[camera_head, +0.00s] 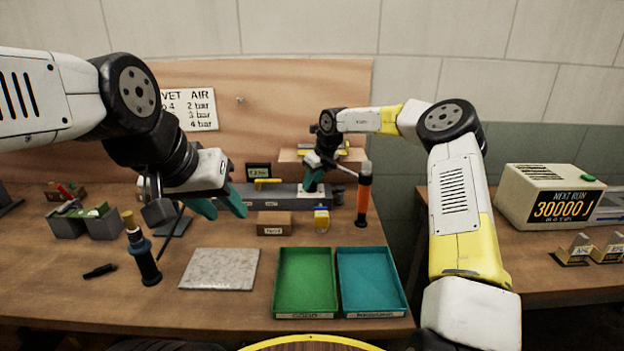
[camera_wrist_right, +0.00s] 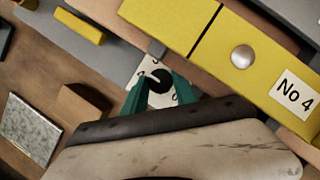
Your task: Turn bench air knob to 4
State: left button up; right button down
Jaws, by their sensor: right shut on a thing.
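In the right wrist view a small black knob (camera_wrist_right: 159,84) sits on a white dial plate (camera_wrist_right: 142,73) with dark numerals, mostly hidden by my fingers, so the setting cannot be read. My right gripper (camera_wrist_right: 160,90) has its teal fingers on either side of the knob and is shut on it. In the head view this gripper (camera_head: 313,184) is at the back of the bench and hides the knob. My left gripper (camera_head: 222,208) is open and empty, above the left middle of the bench. A partly covered wall sign (camera_head: 190,109) reads "VET AIR" with bar values.
A green tray (camera_head: 305,280) and a blue tray (camera_head: 370,280) lie in front. An orange-and-black tool (camera_head: 364,190) stands right of my right gripper. A dark bottle-like tool (camera_head: 142,256) stands left of a speckled plate (camera_head: 219,269).

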jog(key=c, duration=1)
grip_release()
